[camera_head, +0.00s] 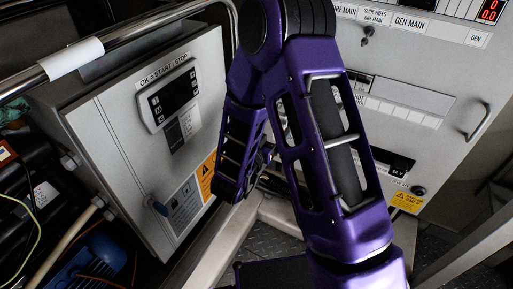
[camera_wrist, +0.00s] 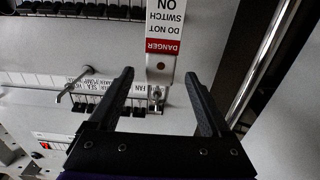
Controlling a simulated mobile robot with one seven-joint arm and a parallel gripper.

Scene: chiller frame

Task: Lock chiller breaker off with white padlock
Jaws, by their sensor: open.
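In the wrist view my gripper (camera_wrist: 159,76) is open, with its two black fingers spread and nothing clearly held between them. A white tag (camera_wrist: 165,18) with a red DANGER band and the words DO NOT SWITCH ON appears upside down just beyond the fingertips.
In the head view a grey box (camera_head: 125,130) with a display stands left, with a metal rail (camera_head: 135,32) above it. The grey panel (camera_head: 455,75) with a handle (camera_head: 478,122) is right. My purple arm hides the panel's middle. Another metal rail (camera_wrist: 262,60) runs right in the wrist view.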

